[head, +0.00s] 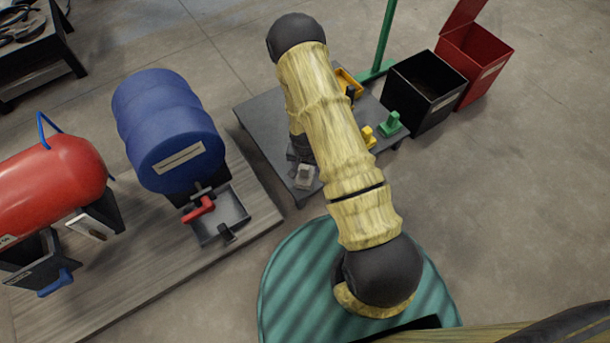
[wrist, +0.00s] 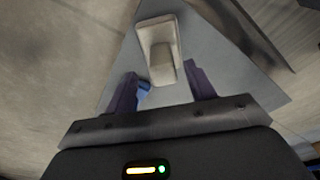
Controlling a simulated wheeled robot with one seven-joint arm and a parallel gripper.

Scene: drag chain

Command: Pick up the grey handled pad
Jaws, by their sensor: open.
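The grey handled pad (head: 304,176) lies near the front corner of the low grey table (head: 258,116) in the head view. In the wrist view the pale pad (wrist: 158,35) has a raised handle and lies ahead of my gripper. My gripper (wrist: 162,72) is open, with one dark finger on each side of the line to the handle. The handle's near end shows between the fingertips; I cannot tell how far below them it is. In the head view my gripper is mostly hidden behind my yellow arm, close to the pad.
A green handled block (head: 390,123), a yellow piece (head: 368,136) and a yellow tray (head: 347,82) are on the table's right part. A black bin (head: 425,92) and a red bin (head: 476,62) stand beyond. A blue drum (head: 168,130) and a red tank (head: 52,187) stand left.

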